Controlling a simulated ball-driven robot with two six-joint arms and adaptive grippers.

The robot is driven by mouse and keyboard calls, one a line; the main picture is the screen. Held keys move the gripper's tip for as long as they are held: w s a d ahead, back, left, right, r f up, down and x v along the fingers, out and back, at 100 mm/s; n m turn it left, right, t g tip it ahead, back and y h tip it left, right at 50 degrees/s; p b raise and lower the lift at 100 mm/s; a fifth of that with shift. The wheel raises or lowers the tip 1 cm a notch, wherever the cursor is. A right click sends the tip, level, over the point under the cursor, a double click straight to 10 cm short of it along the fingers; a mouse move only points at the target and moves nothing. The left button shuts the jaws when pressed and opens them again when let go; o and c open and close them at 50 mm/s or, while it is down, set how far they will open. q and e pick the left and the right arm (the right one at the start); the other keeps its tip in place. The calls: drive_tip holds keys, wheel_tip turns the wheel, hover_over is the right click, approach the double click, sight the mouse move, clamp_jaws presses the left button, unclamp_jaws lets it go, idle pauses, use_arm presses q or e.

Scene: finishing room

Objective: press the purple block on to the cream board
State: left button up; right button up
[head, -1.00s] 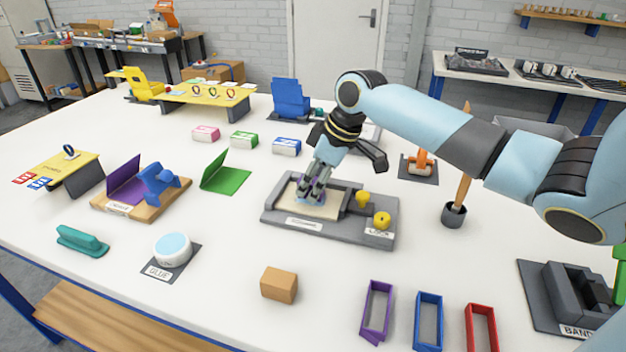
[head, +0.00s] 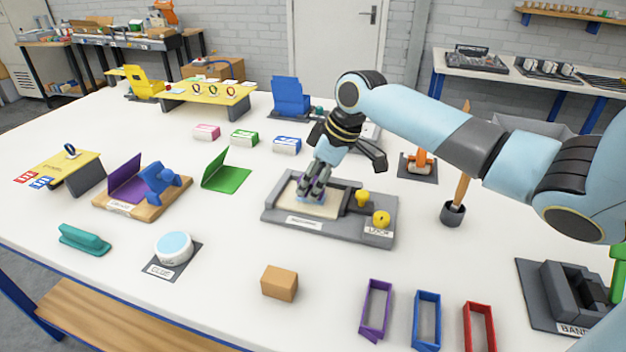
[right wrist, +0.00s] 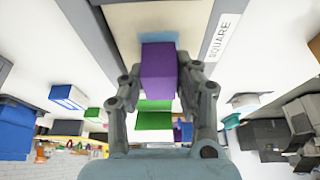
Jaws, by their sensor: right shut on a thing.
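The purple block (right wrist: 158,72) is held between the fingers of my right gripper (right wrist: 160,85). In the head view the right gripper (head: 311,196) points down over the cream board (head: 322,209), and its fingers mostly hide the block. The cream board also shows in the right wrist view (right wrist: 150,18), beyond the block. A light blue patch (right wrist: 160,38) on the board shows around the block's far end. I cannot tell whether the block touches the board. The board lies in a grey fixture (head: 276,212). My left gripper is not in view.
Yellow knobs (head: 381,219) stand on the fixture's right part. A tan block (head: 279,283) and a white round pad with a blue top (head: 174,247) sit in front. A pot with a brush (head: 453,213) stands right. The white table is clear between them.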

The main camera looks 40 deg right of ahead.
drive_tip(key=shift+p, duration=0.3)
idle(0.4)
drive_tip(key=shift+f, duration=0.45)
idle(0.8)
drive_tip(key=shift+s+f, duration=0.15)
drive_tip(key=shift+f, duration=0.05)
idle(1.3)
drive_tip(key=shift+r+p, duration=0.2)
drive_tip(key=shift+p, duration=0.1)
drive_tip(key=o, duration=1.1)
drive_tip(key=shift+o, duration=0.2)
drive_tip(key=shift+r, duration=0.1)
drive_tip(key=shift+r+p, duration=4)
drive_tip(key=shift+p, duration=0.2)
